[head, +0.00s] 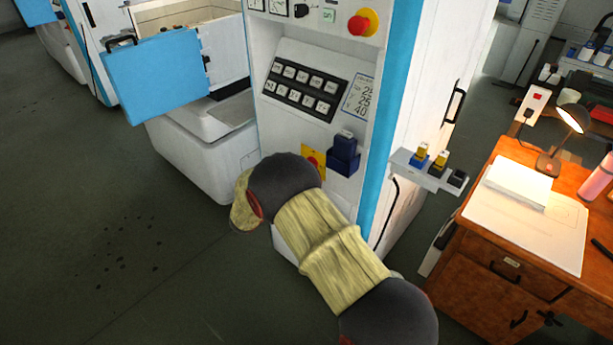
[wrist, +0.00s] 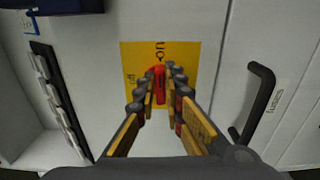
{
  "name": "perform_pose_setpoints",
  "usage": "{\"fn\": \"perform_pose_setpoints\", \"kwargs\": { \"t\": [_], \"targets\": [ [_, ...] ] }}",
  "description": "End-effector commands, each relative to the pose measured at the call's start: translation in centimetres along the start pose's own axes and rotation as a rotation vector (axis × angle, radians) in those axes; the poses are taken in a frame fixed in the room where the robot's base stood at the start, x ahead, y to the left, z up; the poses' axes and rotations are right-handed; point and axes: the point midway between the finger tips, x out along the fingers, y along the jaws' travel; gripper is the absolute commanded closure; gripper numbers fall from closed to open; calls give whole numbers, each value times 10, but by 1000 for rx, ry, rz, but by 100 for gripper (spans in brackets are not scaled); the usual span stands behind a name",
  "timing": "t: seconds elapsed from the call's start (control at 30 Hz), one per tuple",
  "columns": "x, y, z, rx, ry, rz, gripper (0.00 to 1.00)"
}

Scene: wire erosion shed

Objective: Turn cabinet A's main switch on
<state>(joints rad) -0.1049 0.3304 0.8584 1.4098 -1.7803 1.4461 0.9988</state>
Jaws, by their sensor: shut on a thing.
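The main switch is a red rotary handle (wrist: 158,86) on a yellow plate (wrist: 188,50) on the front of a white and blue cabinet (head: 300,40). In the wrist view the handle runs roughly up and down the picture. Its upper end is near the "on" marking at the top; "off" is at the left. My gripper (wrist: 160,80) is shut on the handle, one finger on each side, hiding its lower part. In the head view part of the yellow plate (head: 307,152) shows, and my arm covers the gripper.
A dark blue box (head: 343,158) is fixed beside the plate. A black door handle (wrist: 257,102) labelled "fuses" is right of it in the wrist view. A small shelf (head: 420,172) juts from the cabinet's side. A wooden desk (head: 490,270) stands right. Floor at left is clear.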

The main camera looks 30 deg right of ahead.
Motion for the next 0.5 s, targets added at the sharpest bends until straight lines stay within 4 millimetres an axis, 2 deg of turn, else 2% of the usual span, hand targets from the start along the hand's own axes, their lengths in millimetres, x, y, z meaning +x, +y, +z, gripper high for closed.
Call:
{"fn": "perform_pose_setpoints", "kwargs": {
  "t": [0.5],
  "targets": [
    [0,-2,1,58,0,-2,100]
  ]
}}
